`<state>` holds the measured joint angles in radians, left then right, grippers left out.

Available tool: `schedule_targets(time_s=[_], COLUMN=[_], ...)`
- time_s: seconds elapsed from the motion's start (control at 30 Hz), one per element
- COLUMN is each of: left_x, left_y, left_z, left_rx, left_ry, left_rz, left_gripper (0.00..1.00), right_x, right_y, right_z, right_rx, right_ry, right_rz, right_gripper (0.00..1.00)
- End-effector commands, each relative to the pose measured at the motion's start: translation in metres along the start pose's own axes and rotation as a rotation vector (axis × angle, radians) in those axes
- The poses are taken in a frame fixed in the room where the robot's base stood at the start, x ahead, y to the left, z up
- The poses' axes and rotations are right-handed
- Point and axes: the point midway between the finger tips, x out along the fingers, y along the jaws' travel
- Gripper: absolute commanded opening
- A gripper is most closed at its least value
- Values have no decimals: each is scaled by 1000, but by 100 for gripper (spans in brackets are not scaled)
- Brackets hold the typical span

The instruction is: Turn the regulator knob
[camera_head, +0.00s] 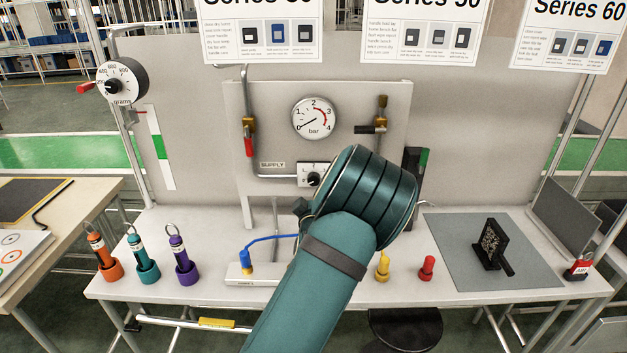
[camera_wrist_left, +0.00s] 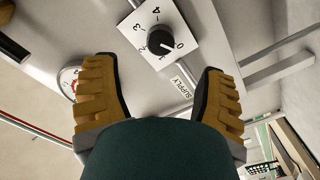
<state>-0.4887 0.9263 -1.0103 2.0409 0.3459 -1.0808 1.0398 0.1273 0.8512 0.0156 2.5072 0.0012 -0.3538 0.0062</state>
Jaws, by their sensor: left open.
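The regulator knob (camera_head: 313,180) is a small black knob on a white square plate on the grey panel. It shows larger at the top of the left wrist view (camera_wrist_left: 161,42), on a scale with numbers up to 4; its white mark seems to point near 0. My left gripper (camera_wrist_left: 159,70) is open, its two yellow-brown fingers apart with nothing visible between them. The knob is ahead of the fingertips, just beyond the gap. In the head view my teal arm hides the gripper and crosses just right of the knob.
A round pressure gauge (camera_head: 315,118), its needle near 0, sits above the knob. A red-handled valve (camera_head: 248,138) is left and a black-handled valve (camera_head: 375,128) upper right. A pipe runs to the plate. Colored plugs and a black stand (camera_head: 490,247) are on the bench (camera_head: 210,290).

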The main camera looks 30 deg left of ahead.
Motion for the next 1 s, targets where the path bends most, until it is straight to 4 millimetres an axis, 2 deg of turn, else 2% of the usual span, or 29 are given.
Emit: schedule_targets(time_s=[0.2,0.4,0.6,0.9,0.93,1.0], left_x=[43,70,83,84,84,84], left_y=[-1,-1,0,-1,-1,-1], left_z=[0,0,0,0,0,0], left_rx=[2,2,1,1,1,1], left_ry=[1,0,-1,-1,-1,-1], left_rz=[0,0,0,-1,-1,-1], left_gripper=[72,72,72,72,70,45], right_x=[1,2,2,2,2,2], right_y=[0,1,1,1,1,1], right_z=[0,1,1,1,1,1], right_rx=[0,-1,-1,-1,-1,-1], right_ry=[-1,-2,-2,-2,-2,-2], right_rz=[0,0,0,0,0,0], right_gripper=[0,0,0,0,0,0])
